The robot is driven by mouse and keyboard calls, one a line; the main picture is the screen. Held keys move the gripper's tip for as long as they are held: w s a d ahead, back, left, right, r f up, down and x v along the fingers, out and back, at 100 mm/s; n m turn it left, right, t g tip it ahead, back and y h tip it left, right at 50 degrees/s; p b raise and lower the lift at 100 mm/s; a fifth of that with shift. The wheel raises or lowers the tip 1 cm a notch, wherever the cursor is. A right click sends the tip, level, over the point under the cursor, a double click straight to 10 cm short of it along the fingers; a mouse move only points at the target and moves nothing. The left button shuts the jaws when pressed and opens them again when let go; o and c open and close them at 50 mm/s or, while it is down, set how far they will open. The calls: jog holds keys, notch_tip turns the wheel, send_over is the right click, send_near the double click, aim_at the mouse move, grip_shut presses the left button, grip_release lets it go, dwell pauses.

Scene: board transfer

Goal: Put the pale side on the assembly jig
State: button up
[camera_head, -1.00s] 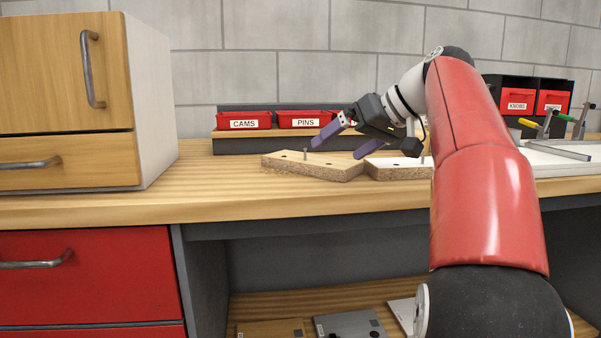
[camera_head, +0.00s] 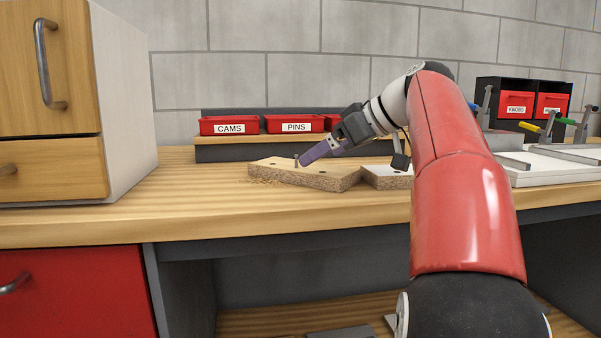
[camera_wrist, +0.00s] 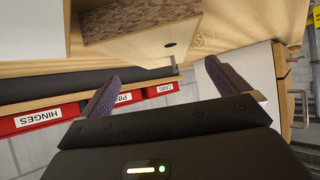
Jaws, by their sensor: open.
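A light wood board (camera_head: 310,174) with a chipboard edge and a short metal peg lies on the bench. A white-topped board (camera_head: 388,176) lies beside its right end. I cannot tell for certain which is the pale side. My gripper (camera_head: 318,152) is open and empty, low over the wood board with a purple finger close to the peg. In the wrist view the wood board (camera_wrist: 150,42) and its peg lie in front of the gap between my fingers (camera_wrist: 162,70). The assembly jig (camera_head: 562,163), a white plate with clamps, is at the right, partly behind my arm.
Red bins marked CAMS (camera_head: 229,125) and PINS (camera_head: 296,125) stand on a low shelf behind the boards. A wooden cabinet (camera_head: 60,110) stands at the left. A black rack with red bins (camera_head: 516,104) is behind the jig.

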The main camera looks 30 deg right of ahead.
aim_at(302, 172)
jog(key=x, duration=0.6)
jog(key=shift+w+f+b, duration=0.1)
jog(key=shift+f+b, duration=0.05)
jog(key=shift+b, duration=0.15)
jog(key=shift+c, duration=0.3)
jog(key=c, duration=1)
jog(key=shift+c, duration=1)
